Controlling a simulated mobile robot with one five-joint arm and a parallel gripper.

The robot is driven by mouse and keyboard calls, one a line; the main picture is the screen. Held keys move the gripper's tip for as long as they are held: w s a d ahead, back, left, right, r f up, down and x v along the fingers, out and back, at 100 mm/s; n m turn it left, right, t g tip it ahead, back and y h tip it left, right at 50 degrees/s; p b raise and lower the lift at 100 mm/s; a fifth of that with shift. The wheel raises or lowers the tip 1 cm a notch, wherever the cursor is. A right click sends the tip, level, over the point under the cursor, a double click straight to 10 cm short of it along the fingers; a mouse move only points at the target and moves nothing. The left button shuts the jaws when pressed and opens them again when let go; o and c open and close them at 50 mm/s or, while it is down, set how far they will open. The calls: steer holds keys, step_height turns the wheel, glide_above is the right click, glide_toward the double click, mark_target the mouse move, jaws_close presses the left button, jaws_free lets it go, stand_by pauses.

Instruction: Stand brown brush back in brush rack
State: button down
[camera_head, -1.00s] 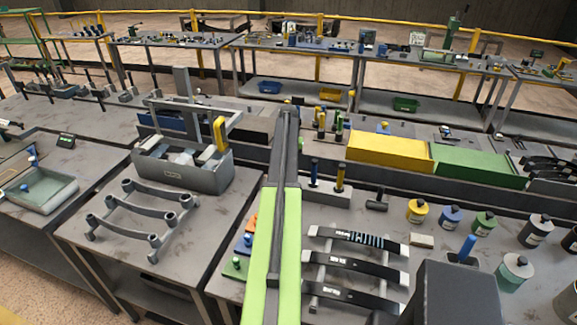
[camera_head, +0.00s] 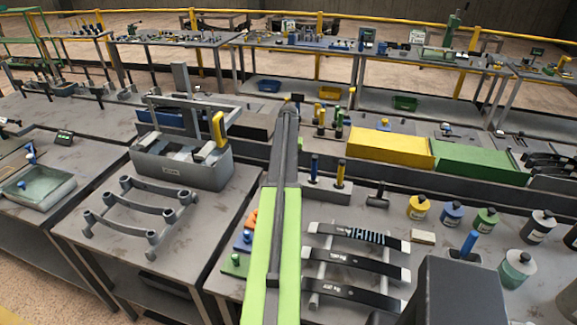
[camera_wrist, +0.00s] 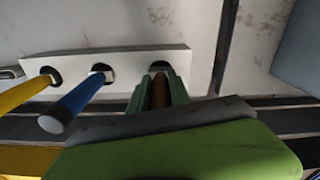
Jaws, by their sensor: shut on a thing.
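The brush rack is a pale grey block with a row of round holes, seen in the head view (camera_head: 327,194) and in the wrist view (camera_wrist: 125,57). A blue-handled brush (camera_wrist: 78,102) and a yellow-handled brush (camera_wrist: 28,92) stand in two of its holes. My gripper (camera_wrist: 158,90) has green fingers shut on the brown brush (camera_wrist: 160,93). The brush lines up with the third hole, beside the blue one. Its lower end is hidden, so I cannot tell how deep it sits. My arm hides this spot in the head view.
A grey bar or hammer-like tool (camera_head: 377,195) lies right of the rack. A spring rack with dark leaf springs (camera_head: 355,262) stands nearer on the bench. A yellow bin (camera_head: 390,150) and a green bin (camera_head: 480,163) stand behind. Several bottles stand to the right.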

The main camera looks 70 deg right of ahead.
steer(key=shift+f+b, duration=0.55)
steer(key=shift+f, duration=0.1)
steer(key=c, duration=0.6)
jaws_free()
steer(key=shift+c, duration=0.2)
step_height(320, 180, up, 7)
steer(key=p, duration=0.7)
